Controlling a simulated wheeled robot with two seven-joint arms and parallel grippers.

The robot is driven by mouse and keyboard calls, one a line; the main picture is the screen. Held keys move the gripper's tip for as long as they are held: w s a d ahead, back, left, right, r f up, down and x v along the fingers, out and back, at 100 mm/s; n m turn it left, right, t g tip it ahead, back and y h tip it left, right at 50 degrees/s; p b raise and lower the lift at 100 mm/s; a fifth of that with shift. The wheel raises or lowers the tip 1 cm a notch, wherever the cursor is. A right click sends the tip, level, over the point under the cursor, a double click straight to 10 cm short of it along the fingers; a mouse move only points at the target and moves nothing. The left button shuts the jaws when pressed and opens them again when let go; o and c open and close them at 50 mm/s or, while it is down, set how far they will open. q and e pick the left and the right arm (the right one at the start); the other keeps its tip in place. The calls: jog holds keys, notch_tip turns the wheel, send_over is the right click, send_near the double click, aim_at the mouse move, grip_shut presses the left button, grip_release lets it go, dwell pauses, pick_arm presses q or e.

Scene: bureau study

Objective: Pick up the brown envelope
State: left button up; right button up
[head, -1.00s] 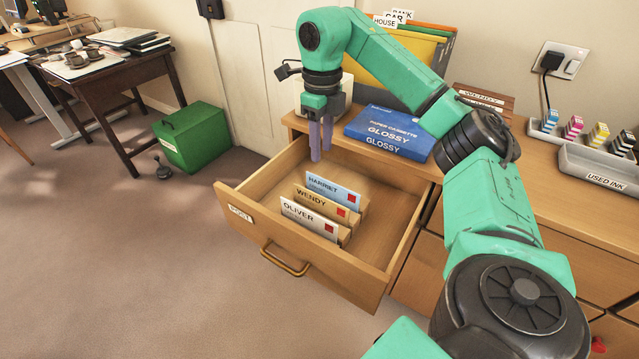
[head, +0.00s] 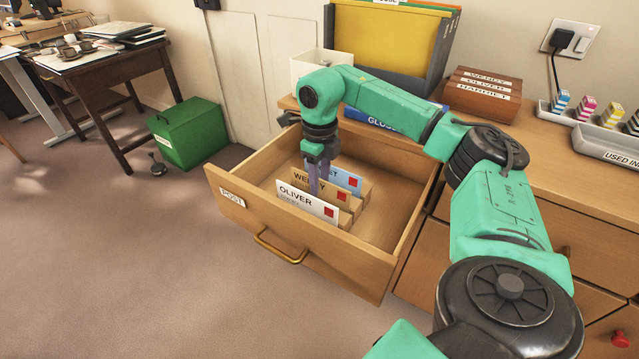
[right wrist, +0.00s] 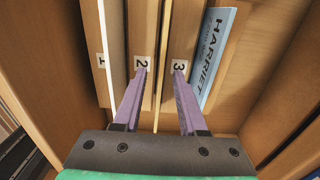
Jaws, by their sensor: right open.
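The brown envelope (head: 341,181), marked WENDY with a red stamp, stands upright in the open drawer between a white OLIVER envelope (head: 308,203) and a blue HARRIET envelope (head: 350,177). In the right wrist view it seems to be the thin edge (right wrist: 162,65) between the blocks numbered 2 and 3. My right gripper (head: 318,190) points down over it, open, and hides part of its front in the head view. In the wrist view the two fingers (right wrist: 161,72) lie on either side of that edge, with nothing visibly gripped. My left gripper is not in view.
The drawer (head: 385,225), labelled POST, has free room at its right. On the cabinet top are a blue paper box (head: 375,121), a file holder (head: 390,45), a wooden name rack (head: 483,98) and an ink tray (head: 600,138). A green box (head: 190,135) stands on the floor.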

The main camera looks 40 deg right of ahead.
jog(key=shift+f, duration=0.35)
jog(key=shift+r, duration=0.1)
grip_shut()
dwell(1.1)
